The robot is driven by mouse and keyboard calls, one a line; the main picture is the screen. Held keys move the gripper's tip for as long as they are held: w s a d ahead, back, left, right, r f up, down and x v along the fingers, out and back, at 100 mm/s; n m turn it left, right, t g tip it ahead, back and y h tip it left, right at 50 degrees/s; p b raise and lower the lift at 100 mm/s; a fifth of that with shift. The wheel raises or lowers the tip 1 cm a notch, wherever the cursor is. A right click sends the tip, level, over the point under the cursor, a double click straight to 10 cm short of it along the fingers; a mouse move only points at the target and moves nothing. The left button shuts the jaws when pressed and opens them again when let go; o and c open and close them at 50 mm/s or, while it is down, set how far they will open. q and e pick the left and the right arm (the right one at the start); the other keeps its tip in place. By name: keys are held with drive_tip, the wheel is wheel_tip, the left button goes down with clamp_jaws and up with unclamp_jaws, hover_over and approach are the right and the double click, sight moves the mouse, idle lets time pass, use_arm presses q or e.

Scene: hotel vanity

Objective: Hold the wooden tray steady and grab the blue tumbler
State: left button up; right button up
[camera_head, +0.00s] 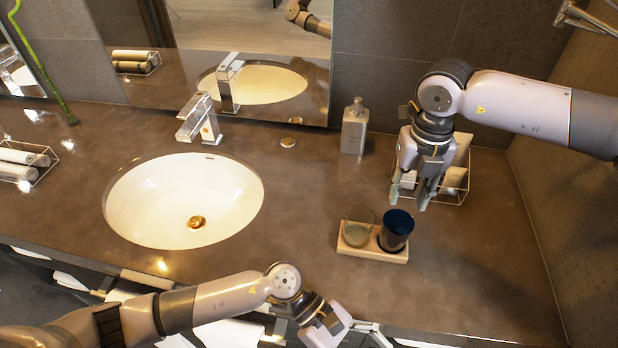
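The light wooden tray (372,254) lies on the brown counter, right of centre and close to the front edge. The dark blue tumbler (397,231) stands upright on its right part, next to a clear greenish glass (356,235) on its left part. My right gripper (408,200) is open and empty, fingers pointing down, above and behind the tumbler and apart from it. My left gripper (368,330) is at the bottom edge, in front of the tray and apart from it. Its fingers are partly cut off, so I cannot tell its opening.
A wire basket (462,190) with small packages stands behind my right gripper. A grey bottle (354,127) stands by the mirror. The white sink (185,195) and its tap (198,120) are left. Rolled towels (22,163) lie far left. The counter right of the tray is clear.

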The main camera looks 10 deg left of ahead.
use_arm(q)
wheel_tip(320, 180, up, 11)
drive_tip(key=w+m+g, duration=0.1)
drive_tip(key=w+m, duration=0.1)
drive_tip(key=m, duration=0.1)
wheel_tip(320, 180, up, 6)
drive_tip(key=n+t+y, duration=0.7)
drive_tip(key=n+t, duration=0.1)
hover_over(336, 238)
drive_tip(key=a, duration=0.6)
drive_tip(key=x, duration=1.6)
drive_tip(key=shift+s+f, duration=0.3)
drive_tip(key=shift+f, duration=0.15)
drive_tip(key=shift+c, duration=0.6)
